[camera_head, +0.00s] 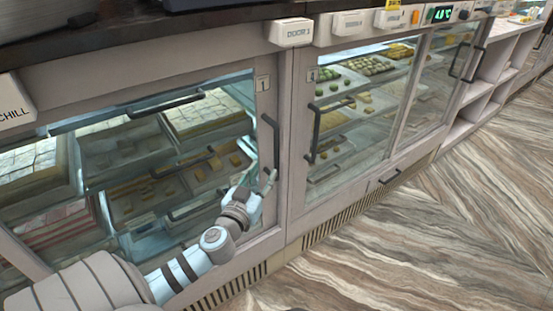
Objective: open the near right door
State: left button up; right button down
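A glass door with a pale frame and a tag "1" (262,84) closes the nearest part of the counter. Its dark vertical handle (274,142) is on the right side of the frame, and the door looks shut. My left gripper (263,176) is in front of this door, close to the lower end of the handle. Its fingers look parted with nothing between them; whether one touches the handle I cannot tell. To the right is another glass door with a dark vertical handle (313,133), also seemingly shut. My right gripper is not in view.
Trays of sweets (205,115) stand behind the glass. A "DOOR 1" label box (291,32) juts out above the doors. Open shelves (489,85) stand farther right. The wood-patterned floor (400,230) in front is clear.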

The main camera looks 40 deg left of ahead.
aim_at(276, 155)
pick_arm(q)
jog(key=x, duration=1)
jog(key=shift+w+a, duration=0.1)
jog(key=shift+w, duration=0.2)
jog(key=shift+f, duration=0.1)
jog(key=shift+c, duration=0.2)
grip_shut()
